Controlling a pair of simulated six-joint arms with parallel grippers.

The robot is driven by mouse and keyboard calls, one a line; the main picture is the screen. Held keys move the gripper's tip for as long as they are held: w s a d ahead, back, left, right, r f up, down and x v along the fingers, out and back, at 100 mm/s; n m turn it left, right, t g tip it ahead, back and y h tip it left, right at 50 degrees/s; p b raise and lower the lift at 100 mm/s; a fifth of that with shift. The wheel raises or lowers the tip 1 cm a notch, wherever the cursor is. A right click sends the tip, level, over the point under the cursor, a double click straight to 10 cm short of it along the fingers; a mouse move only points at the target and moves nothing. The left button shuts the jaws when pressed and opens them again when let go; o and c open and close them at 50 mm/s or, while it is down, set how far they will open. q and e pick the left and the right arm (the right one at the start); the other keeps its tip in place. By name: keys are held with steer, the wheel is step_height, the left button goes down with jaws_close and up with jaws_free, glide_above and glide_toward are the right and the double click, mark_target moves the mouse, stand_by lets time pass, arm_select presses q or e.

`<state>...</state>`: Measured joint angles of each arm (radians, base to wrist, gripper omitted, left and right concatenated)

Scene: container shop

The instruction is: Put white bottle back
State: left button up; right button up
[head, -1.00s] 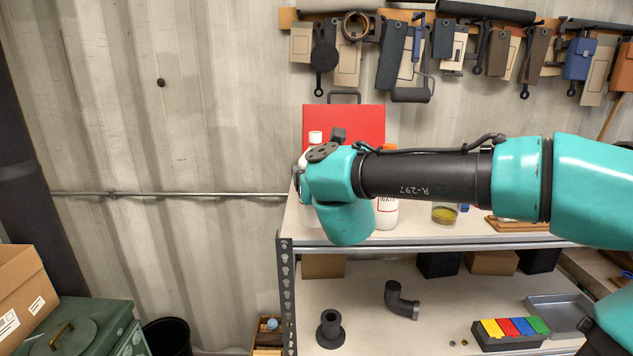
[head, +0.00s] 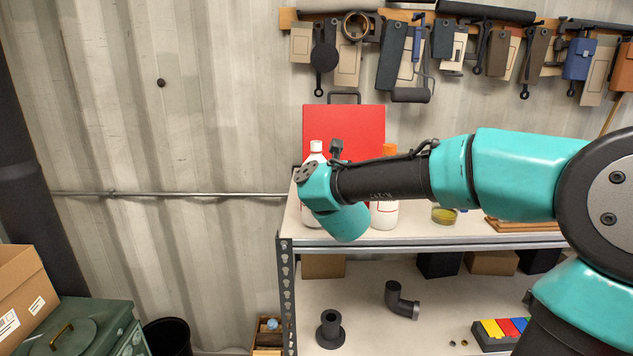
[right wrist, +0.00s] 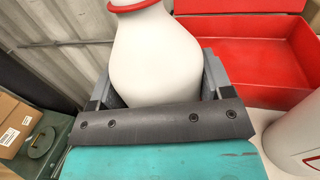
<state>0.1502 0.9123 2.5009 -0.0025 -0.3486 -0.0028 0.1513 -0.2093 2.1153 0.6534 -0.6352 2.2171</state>
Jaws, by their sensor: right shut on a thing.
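The white bottle with a red ring at its neck stands near the left end of the upper shelf; its white cap (head: 316,147) shows above my right wrist in the head view. In the right wrist view the white bottle body (right wrist: 153,55) fills the space between the dark fingers. My right gripper (head: 318,188) is shut on it. The wrist hides most of the bottle in the head view, and I cannot tell whether its base touches the shelf. My left gripper is in neither view.
A second white bottle (head: 384,214) with an orange cap stands right of the held one. An open red case (head: 345,130) is behind them. A glass with yellow contents (head: 444,214) is further right. The lower shelf (head: 370,338) holds dark pipe parts.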

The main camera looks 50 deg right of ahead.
steer(key=shift+f, duration=0.35)
steer(key=o, duration=1.3)
steer(key=shift+f, duration=0.15)
steer(key=v, duration=1.2)
steer(key=shift+s, duration=0.1)
